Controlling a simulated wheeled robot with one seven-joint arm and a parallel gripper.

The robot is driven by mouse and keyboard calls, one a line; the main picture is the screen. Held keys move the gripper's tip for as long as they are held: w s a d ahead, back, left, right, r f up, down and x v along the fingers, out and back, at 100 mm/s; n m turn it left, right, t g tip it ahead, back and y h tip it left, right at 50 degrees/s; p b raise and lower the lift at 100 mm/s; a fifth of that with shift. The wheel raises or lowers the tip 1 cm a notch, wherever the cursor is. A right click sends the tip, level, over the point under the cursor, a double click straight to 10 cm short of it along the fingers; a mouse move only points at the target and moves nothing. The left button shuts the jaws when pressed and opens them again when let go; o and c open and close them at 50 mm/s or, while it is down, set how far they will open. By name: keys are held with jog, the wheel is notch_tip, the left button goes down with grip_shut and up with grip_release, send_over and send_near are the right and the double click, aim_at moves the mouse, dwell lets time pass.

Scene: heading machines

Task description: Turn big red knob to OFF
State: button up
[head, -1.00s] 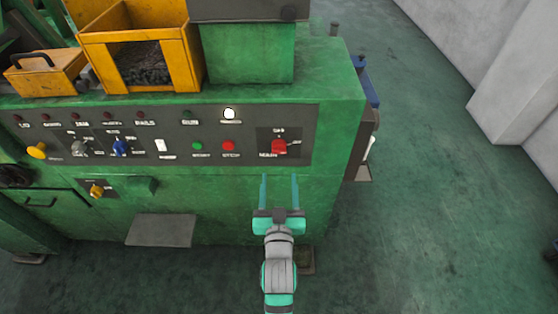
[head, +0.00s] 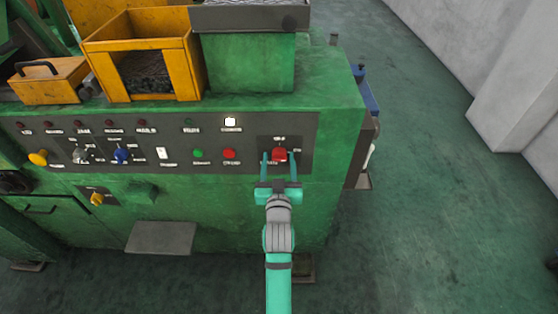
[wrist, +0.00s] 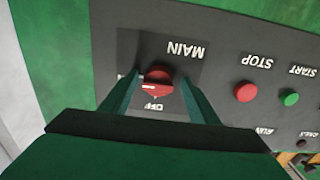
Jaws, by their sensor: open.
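The big red knob (head: 279,154) sits on a dark square plate at the right end of the control panel. In the wrist view the red knob (wrist: 157,82) shows upside down, with the labels MAIN and OFF near it. A pale mark on the knob points to the left in that view, not toward OFF. My gripper (head: 280,157) is open, its two teal fingers on either side of the knob. In the wrist view my gripper (wrist: 155,85) also has a finger on each side; contact cannot be told.
A red STOP button (head: 230,154) and a green START button (head: 198,154) sit left of the knob. A lit white lamp (head: 230,122) is above them. A yellow bin (head: 140,55) stands on the green machine. Open floor (head: 440,210) lies to the right.

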jog(key=shift+w+d, duration=0.1)
jog(key=shift+d, duration=0.05)
jog(key=shift+c, duration=0.6)
jog(key=c, duration=0.9)
